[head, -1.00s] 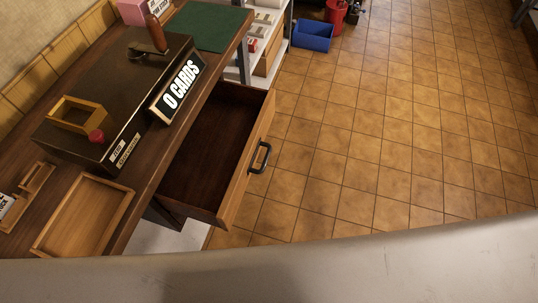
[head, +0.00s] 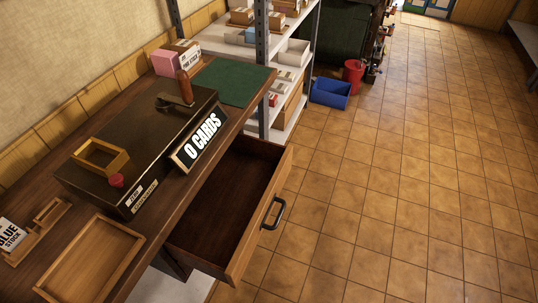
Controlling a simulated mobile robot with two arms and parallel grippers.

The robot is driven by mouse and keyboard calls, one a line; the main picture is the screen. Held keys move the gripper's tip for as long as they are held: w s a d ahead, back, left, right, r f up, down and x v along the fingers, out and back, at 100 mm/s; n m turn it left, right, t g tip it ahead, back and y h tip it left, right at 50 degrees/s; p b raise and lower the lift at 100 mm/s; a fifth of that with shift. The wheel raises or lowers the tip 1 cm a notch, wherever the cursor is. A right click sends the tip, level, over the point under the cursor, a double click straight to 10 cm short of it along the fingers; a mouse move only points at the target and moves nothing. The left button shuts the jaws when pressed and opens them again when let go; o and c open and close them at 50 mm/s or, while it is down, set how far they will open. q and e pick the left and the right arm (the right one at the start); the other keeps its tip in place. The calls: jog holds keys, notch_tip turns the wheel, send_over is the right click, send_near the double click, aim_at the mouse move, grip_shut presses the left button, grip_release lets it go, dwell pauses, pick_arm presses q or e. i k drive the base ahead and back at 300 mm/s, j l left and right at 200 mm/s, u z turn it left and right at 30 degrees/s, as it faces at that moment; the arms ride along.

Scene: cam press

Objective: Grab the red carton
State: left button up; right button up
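A small red and white item (head: 272,100) sits on a lower shelf of the rack beyond the desk. It is too small to tell if it is the red carton. No other clear red carton shows. Neither of my grippers is in view.
The desk at left holds a dark press (head: 140,150) with an "0 CARDS" sign (head: 197,142), a green mat (head: 232,82) and a wooden tray (head: 92,262). An empty drawer (head: 228,205) stands open. A blue bin (head: 330,93) and red bucket (head: 353,75) are on the floor. Floor at right is clear.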

aim_at(273, 98)
jog(key=i+l+z, duration=0.35)
jog(key=i+l, duration=0.25)
jog(key=l, duration=0.3)
jog(key=i+l+z, duration=0.35)
jog(key=i+l, duration=0.35)
jog(key=i+l+u, duration=0.15)
jog(key=i, duration=0.3)
jog(key=i+l+u, duration=0.1)
jog(key=i, duration=0.3)
jog(key=i+l+u, duration=0.15)
jog(key=i, duration=0.3)
jog(key=i+u, duration=0.2)
jog(key=u, duration=0.25)
jog(key=i+l+u, duration=0.15)
jog(key=u, duration=0.3)
jog(key=i+l+u, duration=0.2)
jog(key=u, duration=0.2)
jog(key=i+l+u, duration=0.25)
jog(key=u, duration=0.2)
jog(key=i+l+u, duration=0.1)
jog(key=l+u, duration=0.2)
jog(key=u, duration=0.15)
